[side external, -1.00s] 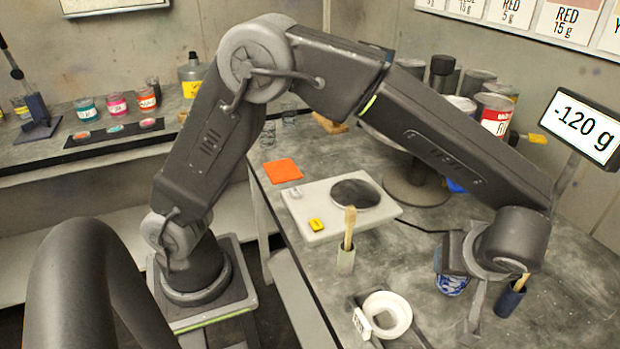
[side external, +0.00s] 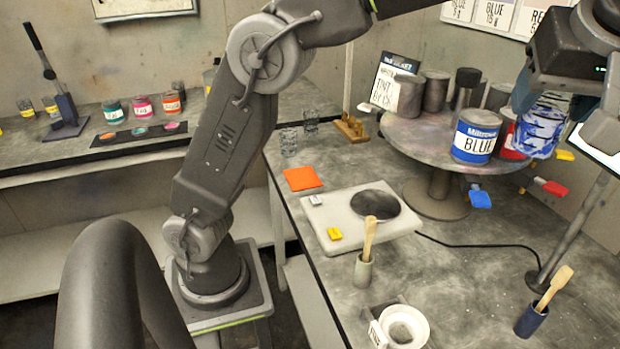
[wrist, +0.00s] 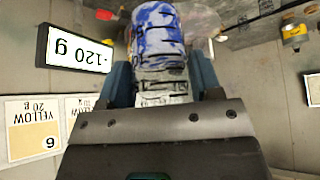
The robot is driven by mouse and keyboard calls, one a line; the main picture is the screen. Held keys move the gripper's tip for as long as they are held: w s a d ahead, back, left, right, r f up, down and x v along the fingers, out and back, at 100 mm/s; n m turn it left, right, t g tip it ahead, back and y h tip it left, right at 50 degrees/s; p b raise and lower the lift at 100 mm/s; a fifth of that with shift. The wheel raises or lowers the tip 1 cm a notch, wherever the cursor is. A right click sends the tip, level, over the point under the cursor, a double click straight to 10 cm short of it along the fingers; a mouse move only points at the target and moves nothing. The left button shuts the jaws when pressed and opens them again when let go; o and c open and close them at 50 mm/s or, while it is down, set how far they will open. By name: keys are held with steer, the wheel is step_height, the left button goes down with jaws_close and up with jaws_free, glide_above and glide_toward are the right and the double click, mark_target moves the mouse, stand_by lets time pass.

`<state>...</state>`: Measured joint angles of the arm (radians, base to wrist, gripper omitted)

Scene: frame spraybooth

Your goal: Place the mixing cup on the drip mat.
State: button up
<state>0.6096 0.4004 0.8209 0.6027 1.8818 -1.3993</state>
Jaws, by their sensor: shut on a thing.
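The mixing cup (side external: 538,128), white with blue smears and dark markings, is held up in the air at the right, in front of the round can stand. My gripper (side external: 562,102) is shut on it, with a finger on either side. In the wrist view the cup (wrist: 158,45) sits between the two fingers of my gripper (wrist: 161,82). Its inside is not visible. A flat orange square (side external: 302,178), which looks like the drip mat, lies bare on the bench near its left edge, well left of and below my gripper.
A white scale (side external: 345,235) with a dark round pan stands by the orange square. Brush holders (side external: 364,270) (side external: 530,320) and a white bowl (side external: 418,328) stand nearer. The can turntable (side external: 420,140), with protruding colored handles, and a display post (side external: 580,230) flank the cup.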

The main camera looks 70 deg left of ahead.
steer(key=w+a+n, duration=0.1)
steer(key=w+a, duration=0.3)
steer(key=a, duration=1)
steer(key=n+g+y, duration=0.1)
steer(key=n+g, duration=0.2)
steer(key=n, duration=0.1)
glide_above(303, 179)
step_height(303, 179, down, 34)
steer(key=shift+f, duration=0.1)
steer(key=shift+f, duration=0.1)
steer(key=o, duration=1)
